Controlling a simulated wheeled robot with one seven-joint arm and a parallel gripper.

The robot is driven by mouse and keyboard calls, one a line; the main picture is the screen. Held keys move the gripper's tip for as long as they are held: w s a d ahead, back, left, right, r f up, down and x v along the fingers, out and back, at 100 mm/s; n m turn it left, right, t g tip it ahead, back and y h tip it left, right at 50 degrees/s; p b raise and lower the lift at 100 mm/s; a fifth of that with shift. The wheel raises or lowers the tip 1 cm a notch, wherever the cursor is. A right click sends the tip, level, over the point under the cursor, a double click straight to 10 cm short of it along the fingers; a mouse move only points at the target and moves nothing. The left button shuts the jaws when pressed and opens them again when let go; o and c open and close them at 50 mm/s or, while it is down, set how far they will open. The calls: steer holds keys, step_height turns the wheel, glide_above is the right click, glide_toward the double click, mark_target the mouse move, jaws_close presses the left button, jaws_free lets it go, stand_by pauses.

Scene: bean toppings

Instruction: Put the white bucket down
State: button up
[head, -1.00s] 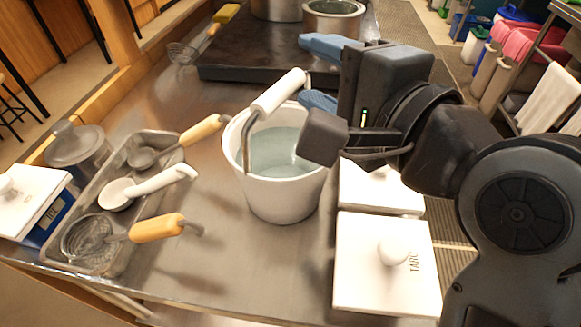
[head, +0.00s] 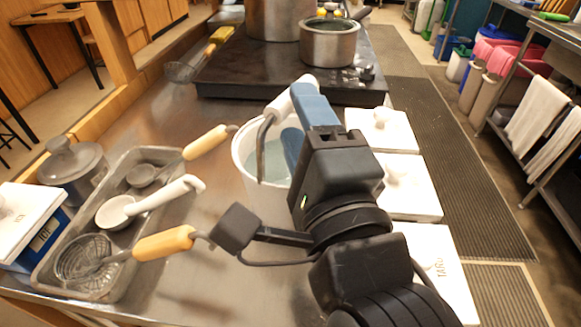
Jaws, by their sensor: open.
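The white bucket (head: 262,204) is upright on the steel counter, with pale liquid visible inside. Its wire handle is raised and has a white grip (head: 284,100). My gripper (head: 299,117) is over the right side of the bucket, its blue fingers spread apart near the handle's grip. Whether a finger touches the grip or the rim is unclear. My gripper and wrist hide the bucket's right side and part of its base.
A metal tray (head: 50,284) with ladles and a strainer lies left. White lids (head: 410,190) line the right. A dark stove top (head: 222,86) with pots (head: 329,44) is behind. Some bare counter (head: 195,220) lies between tray and bucket.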

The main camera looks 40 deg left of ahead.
steer(key=x, duration=0.5)
steer(key=shift+w+f, duration=0.1)
steer(key=shift+w, duration=0.05)
steer(key=shift+c, duration=0.2)
jaws_close()
steer(key=shift+f, duration=0.1)
stand_by(0.8)
steer(key=shift+d+r, duration=0.1)
steer(key=shift+r, duration=0.15)
